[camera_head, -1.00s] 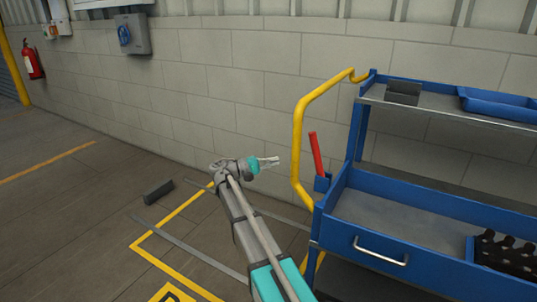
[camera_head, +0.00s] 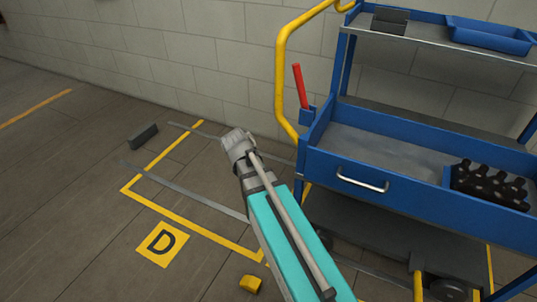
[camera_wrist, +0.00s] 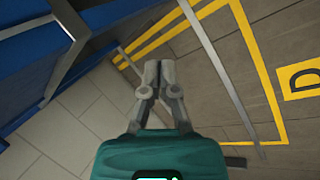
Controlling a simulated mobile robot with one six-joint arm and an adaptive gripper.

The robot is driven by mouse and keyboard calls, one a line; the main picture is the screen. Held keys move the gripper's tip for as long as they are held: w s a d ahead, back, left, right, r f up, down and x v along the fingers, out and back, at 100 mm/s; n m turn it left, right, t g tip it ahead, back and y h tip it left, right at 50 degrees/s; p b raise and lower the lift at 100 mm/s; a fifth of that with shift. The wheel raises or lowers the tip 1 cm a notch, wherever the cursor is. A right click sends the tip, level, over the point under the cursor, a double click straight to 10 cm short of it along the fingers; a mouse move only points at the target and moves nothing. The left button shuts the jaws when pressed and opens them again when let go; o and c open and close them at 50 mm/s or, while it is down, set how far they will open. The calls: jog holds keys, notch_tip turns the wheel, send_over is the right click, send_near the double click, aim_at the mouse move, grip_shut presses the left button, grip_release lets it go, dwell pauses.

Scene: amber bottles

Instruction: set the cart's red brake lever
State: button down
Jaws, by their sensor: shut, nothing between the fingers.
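The red brake lever (camera_head: 300,87) stands nearly upright in a blue bracket (camera_head: 307,116) at the left end of the blue cart (camera_head: 345,150), beside its yellow handle rail. The lever's top leans slightly left. My gripper (camera_wrist: 160,68) shows in the wrist view with its two grey fingers together and empty, above the floor. In the head view the end of my arm is left of and below the lever, apart from it, and the fingers are hidden. The cart's blue side (camera_wrist: 25,50) shows at upper left in the wrist view; I cannot make out the lever there.
The yellow handle rail (camera_head: 281,80) curves close beside the lever. The cart bears a blue tray (camera_head: 490,36) and a dark holder (camera_head: 490,186). A dark block (camera_head: 143,136) and a yellow block (camera_head: 250,284) are on the floor.

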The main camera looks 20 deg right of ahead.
jog(key=s+a+f+m+y, duration=0.1)
jog(key=s+a+y, duration=0.4)
jog(key=a, duration=0.1)
jog(key=shift+s+a+f+t, duration=0.3)
jog(key=shift+a+f, duration=0.05)
